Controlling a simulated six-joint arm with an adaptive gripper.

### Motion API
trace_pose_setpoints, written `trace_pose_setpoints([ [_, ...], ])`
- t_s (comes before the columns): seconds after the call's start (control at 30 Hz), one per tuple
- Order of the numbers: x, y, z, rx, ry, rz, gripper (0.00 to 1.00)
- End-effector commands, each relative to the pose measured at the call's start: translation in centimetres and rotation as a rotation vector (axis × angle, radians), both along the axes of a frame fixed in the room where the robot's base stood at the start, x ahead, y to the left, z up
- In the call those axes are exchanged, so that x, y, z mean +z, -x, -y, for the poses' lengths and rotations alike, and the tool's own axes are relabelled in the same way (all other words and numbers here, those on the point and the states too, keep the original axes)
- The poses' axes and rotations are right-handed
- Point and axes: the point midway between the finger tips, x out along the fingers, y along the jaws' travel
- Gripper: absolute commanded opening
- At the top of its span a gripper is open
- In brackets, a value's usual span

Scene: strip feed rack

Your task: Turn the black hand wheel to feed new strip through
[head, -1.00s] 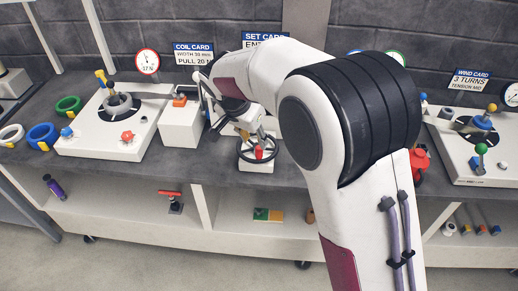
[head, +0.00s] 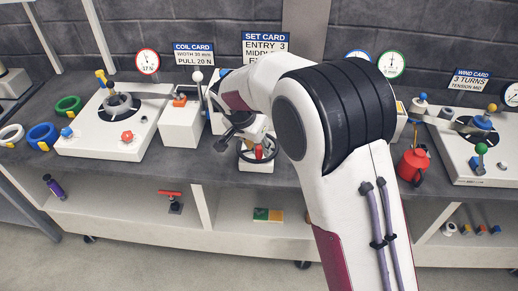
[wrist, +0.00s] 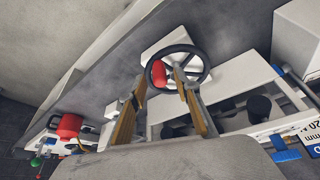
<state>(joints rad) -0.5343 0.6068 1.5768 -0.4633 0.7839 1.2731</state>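The black hand wheel (head: 243,156) stands on a white block on the bench, partly behind my arm in the head view. It shows whole in the wrist view (wrist: 204,58), with a red handle (wrist: 158,74) on its rim. The handle also shows in the head view (head: 259,152). My gripper (wrist: 160,84) is open, its two tan fingers apart. In the wrist view the handle appears between the fingertips, and the right fingertip overlaps the wheel. I cannot tell whether either finger touches. In the head view my gripper (head: 229,136) is at the wheel's upper left.
A white block with an orange piece (head: 180,102) stands left of the wheel. A white reel unit (head: 90,143) is farther left. A red can (head: 413,165) stands at the right. A set card (head: 265,46) is behind. Bare bench top lies in front of the wheel.

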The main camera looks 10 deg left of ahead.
Motion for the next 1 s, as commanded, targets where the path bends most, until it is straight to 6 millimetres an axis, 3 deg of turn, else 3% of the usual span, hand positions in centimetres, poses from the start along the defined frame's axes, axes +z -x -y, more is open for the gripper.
trace_pose_setpoints([
  [0.2, -1.7, -0.7, 0.3, 0.0, 0.0, 0.0, 0.32],
  [0.6, -2.2, -0.8, 0.4, 0.0, -0.001, 0.0, 0.32],
  [0.63, -2.2, -0.8, 0.4, 0.0, -0.001, 0.0, 0.29],
  [0.73, -2.2, -0.8, 0.4, 0.0, -0.001, 0.0, 0.03],
  [0.77, -2.2, -0.8, 0.4, 0.0, -0.001, 0.0, 0.0],
  [1.0, -2.2, -0.8, 0.4, 0.002, 0.0, 0.0, 0.0],
])
